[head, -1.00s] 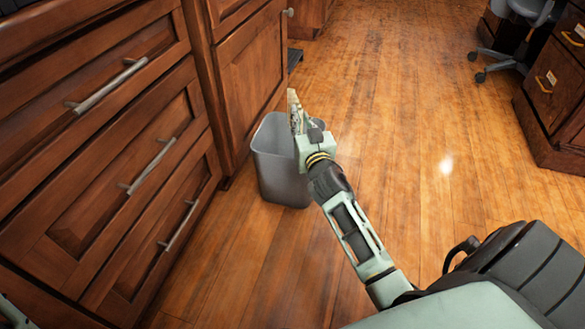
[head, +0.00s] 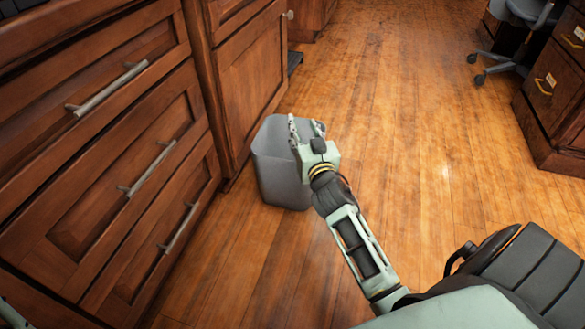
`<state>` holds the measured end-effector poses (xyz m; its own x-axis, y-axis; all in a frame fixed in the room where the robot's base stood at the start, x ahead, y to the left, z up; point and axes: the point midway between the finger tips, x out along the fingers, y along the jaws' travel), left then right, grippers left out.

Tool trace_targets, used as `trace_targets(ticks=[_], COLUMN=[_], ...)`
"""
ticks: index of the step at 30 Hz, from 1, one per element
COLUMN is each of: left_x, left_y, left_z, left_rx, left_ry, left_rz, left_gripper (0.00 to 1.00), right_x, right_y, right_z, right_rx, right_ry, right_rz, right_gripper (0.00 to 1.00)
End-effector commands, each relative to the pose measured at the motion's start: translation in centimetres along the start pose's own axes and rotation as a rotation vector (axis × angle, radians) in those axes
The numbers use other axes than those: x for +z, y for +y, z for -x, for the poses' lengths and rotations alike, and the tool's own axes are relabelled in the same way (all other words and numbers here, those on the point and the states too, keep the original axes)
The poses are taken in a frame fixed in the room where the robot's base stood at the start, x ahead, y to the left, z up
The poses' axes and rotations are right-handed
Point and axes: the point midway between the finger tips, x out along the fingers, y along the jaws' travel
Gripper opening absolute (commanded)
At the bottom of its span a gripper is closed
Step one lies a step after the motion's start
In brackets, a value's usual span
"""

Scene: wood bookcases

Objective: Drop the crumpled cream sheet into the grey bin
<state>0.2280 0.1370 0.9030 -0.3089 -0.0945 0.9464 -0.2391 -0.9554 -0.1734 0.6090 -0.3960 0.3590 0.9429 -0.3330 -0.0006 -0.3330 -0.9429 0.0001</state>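The grey bin (head: 280,175) stands upright on the wood floor, close against the front of the wooden cabinets. My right gripper (head: 305,125) is over the right side of the bin's opening, its fingers spread apart with nothing seen between them. The crumpled cream sheet is not visible now. The inside of the bin is mostly hidden by its front wall and my gripper. A bit of my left arm shows at the bottom left corner; its gripper is out of view.
Wooden drawers (head: 110,170) with metal handles line the left side, beside a cabinet door (head: 250,80). A desk (head: 555,100) and an office chair (head: 510,60) stand at the upper right. The floor (head: 420,120) between is clear.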

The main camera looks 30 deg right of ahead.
Motion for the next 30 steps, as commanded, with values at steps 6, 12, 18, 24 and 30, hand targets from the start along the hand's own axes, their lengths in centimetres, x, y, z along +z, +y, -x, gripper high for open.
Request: trace_targets(ticks=[6, 12, 18, 24, 30], left_x=[0.0, 0.0, 0.0, 0.0, 0.0], left_y=[0.0, 0.0, 0.0, 0.0, 0.0], left_z=[0.0, 0.0, 0.0, 0.0, 0.0], left_rx=[0.0, 0.001, 0.001, 0.001, 0.001], left_ry=[0.001, 0.001, 0.001, 0.001, 0.001], left_rz=[0.0, 0.0, 0.0, 0.0, 0.0], left_gripper=[0.4, 0.4, 0.4, 0.4, 0.4], right_x=[0.2, 0.1, 0.0, 0.0, 0.0], right_y=[0.0, 0.0, 0.1, 0.1, 0.1], right_z=[5.0, 8.1, 9.3, 9.3, 9.3], right_rx=[0.001, 0.0, 0.001, 0.001, 0.001], right_ry=[-0.003, -0.002, 0.0, 0.0, 0.0], right_rz=[-0.004, -0.002, 0.0, 0.0, 0.0], right_gripper=[0.37, 0.37, 0.37, 0.37, 0.37])
